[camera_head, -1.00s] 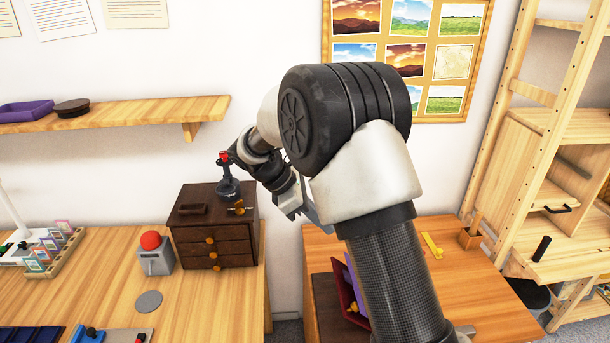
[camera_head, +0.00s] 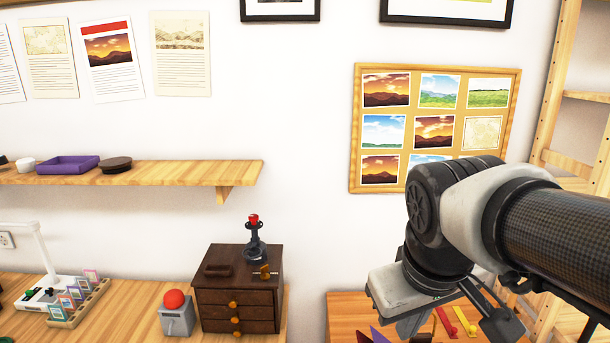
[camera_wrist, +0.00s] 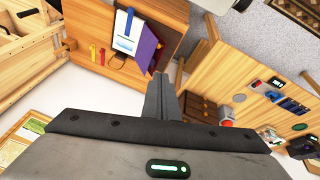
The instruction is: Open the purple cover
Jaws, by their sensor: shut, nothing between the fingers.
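A purple panel (camera_wrist: 148,45), which looks like the purple cover, stands on the right-hand wooden table in the wrist view, beside a white sheet with a blue strip. Only a purple tip (camera_head: 379,334) shows at the bottom edge of the head view. I cannot tell how far the cover is open. My gripper (camera_wrist: 160,78) is shut and empty. Its fingertips appear just below the panel in the wrist view, with no clear contact. In the head view my arm is at the lower right, and its hand hides part of that table.
A dark drawer chest (camera_head: 238,288) carries a red-topped joystick (camera_head: 254,238). A red button box (camera_head: 175,312) stands to its left. A wall shelf (camera_head: 200,173) holds a purple tray (camera_head: 68,164). Red (camera_head: 446,321) and yellow (camera_head: 464,321) strips lie on the right-hand table.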

